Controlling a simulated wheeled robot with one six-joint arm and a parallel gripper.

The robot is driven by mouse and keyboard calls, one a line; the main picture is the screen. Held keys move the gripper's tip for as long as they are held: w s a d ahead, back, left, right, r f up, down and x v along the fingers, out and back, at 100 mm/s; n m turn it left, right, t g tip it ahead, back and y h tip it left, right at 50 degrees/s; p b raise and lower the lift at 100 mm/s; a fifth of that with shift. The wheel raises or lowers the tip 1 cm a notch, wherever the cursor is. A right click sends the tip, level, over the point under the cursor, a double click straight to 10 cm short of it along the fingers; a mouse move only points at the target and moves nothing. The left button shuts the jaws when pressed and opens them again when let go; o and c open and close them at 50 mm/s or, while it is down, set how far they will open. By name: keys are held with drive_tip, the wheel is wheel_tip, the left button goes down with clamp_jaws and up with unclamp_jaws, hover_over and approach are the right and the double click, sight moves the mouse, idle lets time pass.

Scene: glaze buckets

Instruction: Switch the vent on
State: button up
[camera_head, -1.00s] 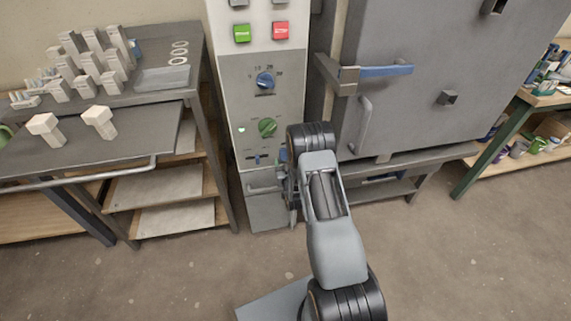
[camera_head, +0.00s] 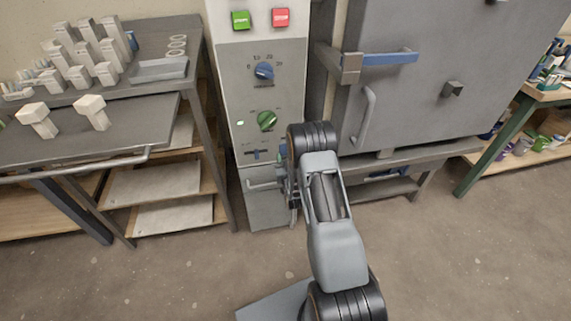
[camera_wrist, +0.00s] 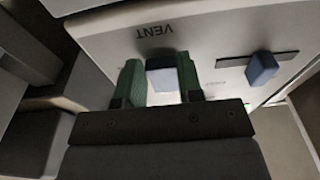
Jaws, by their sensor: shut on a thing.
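The vent switch (camera_wrist: 161,74) is a small blue-grey block on the pale control panel, beside an upside-down VENT label (camera_wrist: 155,31) in the wrist view. My gripper (camera_wrist: 160,80) has its two green fingers on either side of this block and is shut on it. In the head view my arm hides the vent switch and most of my gripper at the panel's right side. Which position the switch is in I cannot tell.
The control panel (camera_head: 272,96) also carries a blue knob (camera_head: 264,71), a green knob (camera_head: 267,120), a blue slider (camera_head: 257,154) and green and red buttons. A grey kiln (camera_head: 420,105) stands right, and a table with pale blocks (camera_head: 98,92) left. Floor in front is clear.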

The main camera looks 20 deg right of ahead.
idle(0.3)
drive_tip(key=o, duration=0.9)
drive_tip(key=shift+o, duration=0.2)
drive_tip(key=v, duration=1.3)
drive_tip(key=shift+s+p, duration=0.4)
drive_tip(key=shift+f, duration=0.1)
